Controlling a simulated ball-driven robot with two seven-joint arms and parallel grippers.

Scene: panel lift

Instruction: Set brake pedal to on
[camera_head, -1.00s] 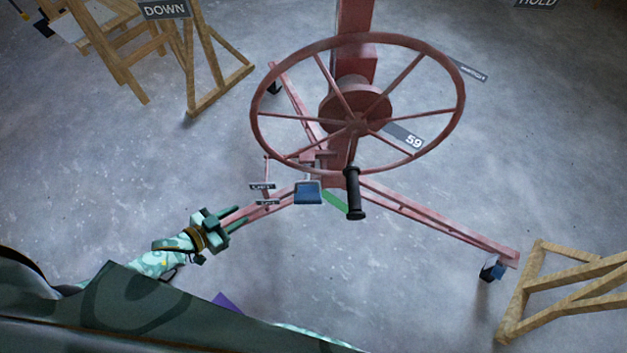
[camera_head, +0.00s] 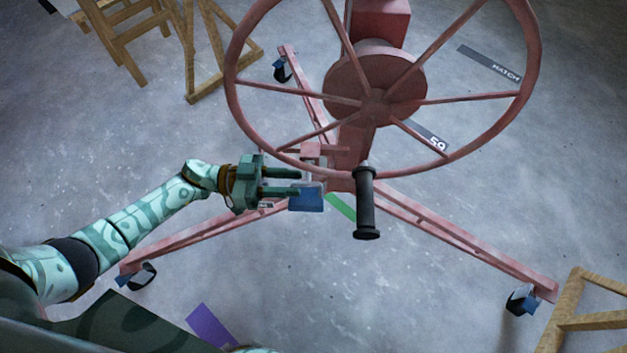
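The brake pedal is a blue pad (camera_head: 306,198) low on the red panel lift (camera_head: 352,150), below the big red wheel (camera_head: 530,60). My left gripper (camera_head: 299,183) is open, with its two dark green fingers pointing right. The fingertips overlap the pedal's upper left edge in the picture; I cannot tell whether they touch it. The small labels beside the pedal are mostly hidden by the gripper. My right gripper is not in view.
A black crank handle (camera_head: 367,203) hangs from the wheel just right of the pedal. The lift's red legs (camera_head: 460,238) spread over the concrete floor on casters. Wooden frames stand at the upper left (camera_head: 190,50) and lower right (camera_head: 590,320).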

